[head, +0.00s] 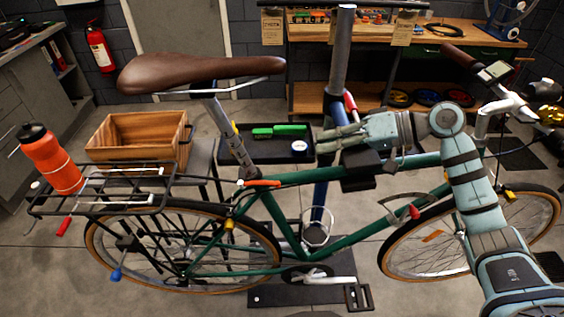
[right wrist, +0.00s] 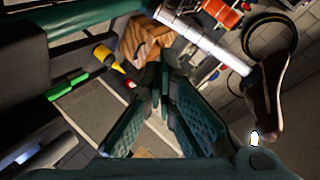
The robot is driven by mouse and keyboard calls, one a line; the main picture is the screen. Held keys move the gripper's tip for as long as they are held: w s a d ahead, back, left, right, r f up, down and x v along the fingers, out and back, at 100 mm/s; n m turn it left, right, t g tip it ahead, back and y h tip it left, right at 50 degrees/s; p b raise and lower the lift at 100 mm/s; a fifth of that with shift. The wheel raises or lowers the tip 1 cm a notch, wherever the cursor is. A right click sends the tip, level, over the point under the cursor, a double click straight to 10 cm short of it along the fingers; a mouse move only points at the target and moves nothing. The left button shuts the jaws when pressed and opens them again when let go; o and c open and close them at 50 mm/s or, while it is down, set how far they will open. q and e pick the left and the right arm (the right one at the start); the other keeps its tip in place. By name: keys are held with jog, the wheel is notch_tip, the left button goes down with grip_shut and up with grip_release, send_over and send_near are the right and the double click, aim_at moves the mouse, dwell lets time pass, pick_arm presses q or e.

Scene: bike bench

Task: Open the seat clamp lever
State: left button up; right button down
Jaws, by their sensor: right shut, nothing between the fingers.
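The seat clamp lever (head: 262,183) is a small orange lever at the top of the green bike's (head: 345,240) seat tube. It lies roughly along the top tube, below the silver seat post (head: 222,122). My right gripper (head: 322,146) is shut and empty. It is above the top tube, to the right of the lever and apart from it, with its fingers pointing left. In the right wrist view the shut fingers (right wrist: 160,95) show in the middle, with the seat post (right wrist: 205,42) beyond them. I cannot pick out the lever there. My left gripper is not in view.
The brown saddle (head: 195,70) tops the post. A rear rack (head: 105,190) carries an orange bottle (head: 52,160). A wooden crate (head: 137,135) and a dark tray (head: 232,155) with green items stand behind the bike. The repair stand's post (head: 340,55) rises behind my right arm.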

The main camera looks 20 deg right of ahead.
jog(key=p+x, duration=0.1)
jog(key=x, duration=0.9)
jog(key=shift+a, duration=0.2)
jog(key=shift+s+a+f+p, duration=0.55)
jog(key=shift+s+f, duration=0.25)
jog(key=shift+s, duration=0.1)
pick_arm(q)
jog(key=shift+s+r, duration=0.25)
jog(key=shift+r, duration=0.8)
pick_arm(e)
jog(key=shift+s+a+f, duration=0.15)
jog(key=shift+s+f, duration=0.3)
jog(key=shift+s, duration=0.05)
jog(key=shift+w+a, duration=0.1)
jog(key=shift+w, duration=0.05)
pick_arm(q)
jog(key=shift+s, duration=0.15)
